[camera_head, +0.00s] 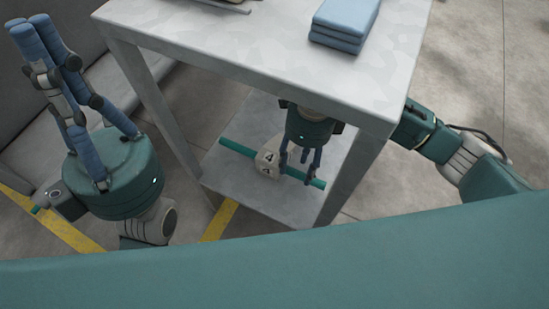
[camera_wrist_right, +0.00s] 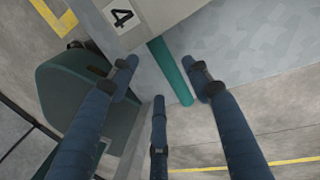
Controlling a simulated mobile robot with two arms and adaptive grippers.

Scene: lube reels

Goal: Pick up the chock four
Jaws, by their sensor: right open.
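The chock four (camera_head: 268,157) is a pale block with black "4" labels and a teal bar (camera_head: 238,148) sticking out on both sides. It rests on the lower shelf of a grey table. My right gripper (camera_head: 301,172) is open under the tabletop, over the right part of the bar, beside the block. In the right wrist view the block (camera_wrist_right: 160,20) is at the top, and the bar (camera_wrist_right: 170,70) lies between the spread blue fingers (camera_wrist_right: 168,92); contact is unclear. My left gripper (camera_head: 38,32) points up at the far left, holding nothing visible, its opening unclear.
The grey tabletop (camera_head: 250,45) overhangs the shelf (camera_head: 225,177), with legs at its corners (camera_head: 352,178). Folded blue cloths (camera_head: 345,22) and a metal tray edge (camera_head: 225,5) are on top. Yellow lines (camera_head: 219,221) mark the floor. The shelf is otherwise bare.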

